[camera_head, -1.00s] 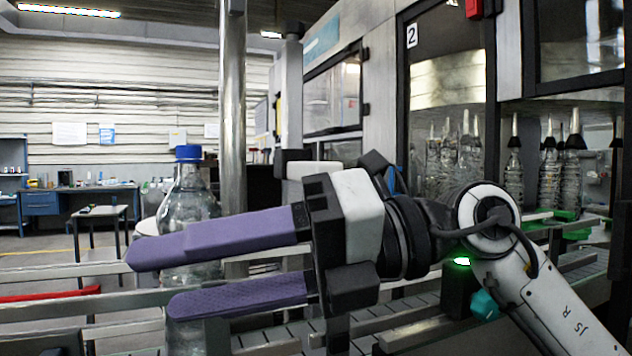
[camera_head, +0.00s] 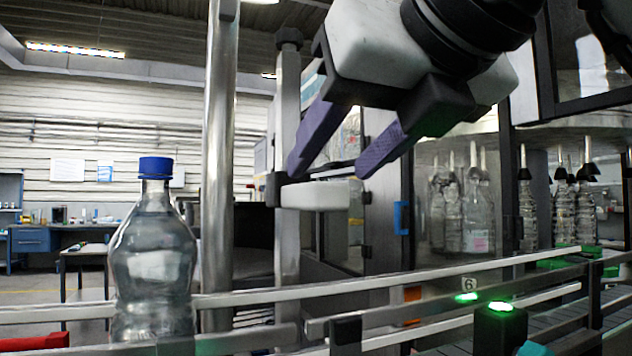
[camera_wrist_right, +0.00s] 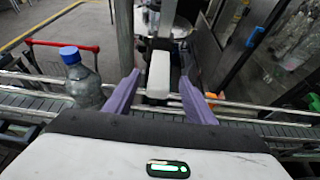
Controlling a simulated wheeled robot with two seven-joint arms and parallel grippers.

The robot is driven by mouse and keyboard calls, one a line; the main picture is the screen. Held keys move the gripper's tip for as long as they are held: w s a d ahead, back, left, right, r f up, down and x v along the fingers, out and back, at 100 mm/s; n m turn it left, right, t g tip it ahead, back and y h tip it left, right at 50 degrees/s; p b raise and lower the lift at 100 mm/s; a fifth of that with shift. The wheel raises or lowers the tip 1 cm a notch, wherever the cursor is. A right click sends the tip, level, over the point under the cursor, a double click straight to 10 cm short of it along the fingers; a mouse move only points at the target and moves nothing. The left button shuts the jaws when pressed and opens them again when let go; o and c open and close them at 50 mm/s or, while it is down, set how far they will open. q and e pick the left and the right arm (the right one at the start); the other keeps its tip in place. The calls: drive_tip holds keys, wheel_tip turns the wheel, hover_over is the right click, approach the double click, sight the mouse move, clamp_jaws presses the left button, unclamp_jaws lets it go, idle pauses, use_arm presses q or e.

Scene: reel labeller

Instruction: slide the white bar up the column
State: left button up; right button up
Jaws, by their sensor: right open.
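The white bar (camera_head: 315,196) sticks out sideways from a black clamp on a square grey column (camera_head: 288,120), about halfway up in the head view. My right gripper (camera_head: 325,172) is open and empty. Its two purple fingers point down and left, with their tips just above the bar in the picture; I cannot tell whether they touch it. In the right wrist view the white bar (camera_wrist_right: 159,75) lies between and beyond the spread fingers (camera_wrist_right: 168,92). My left gripper is not in view.
A clear bottle with a blue cap (camera_head: 153,260) stands on the conveyor at left. A round steel post (camera_head: 219,150) rises left of the column. Metal guide rails (camera_head: 400,283) cross in front. Bottles stand behind the machine's glass at right.

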sight(303, 188)
drive_tip(key=x, duration=0.6)
drive_tip(key=shift+w+a+f+p, duration=0.15)
drive_tip(key=shift+w+a+p, duration=0.05)
drive_tip(key=shift+p, duration=0.2)
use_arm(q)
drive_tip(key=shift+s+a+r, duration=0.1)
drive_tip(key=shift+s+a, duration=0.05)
use_arm(e)
drive_tip(key=shift+c, duration=0.3)
